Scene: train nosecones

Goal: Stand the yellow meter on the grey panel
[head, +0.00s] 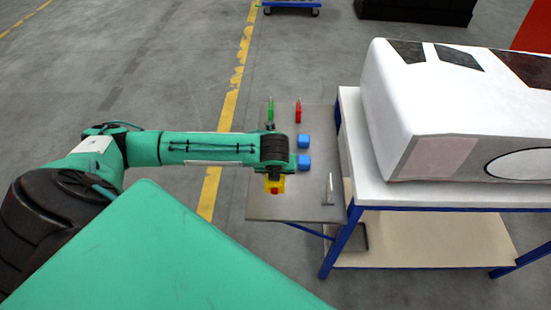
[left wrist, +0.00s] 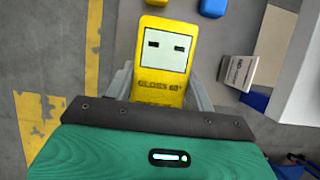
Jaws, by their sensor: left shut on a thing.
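The yellow meter (left wrist: 176,86), lettered "GLOSS 60°" with a pale face and two dark marks, sits between the fingers of my left gripper (left wrist: 167,92) in the left wrist view. The gripper is shut on it. In the head view a yellow part with a red spot (head: 275,185) shows below my left wrist, over the near left of the metal tabletop; whether it touches the top I cannot tell. No panel is clearly grey; a dull pinkish-grey panel (head: 438,160) is on the white nosecone's near side at right, apart from the gripper. My right gripper is not in view.
Two blue blocks (head: 303,141) (head: 303,162), a green tool (head: 270,112), a red tool (head: 298,112) and an upright white card (head: 329,188) stand on the metal tabletop (head: 300,210). The nosecone (head: 400,100) rests on a blue-legged bench (head: 440,195) to the right.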

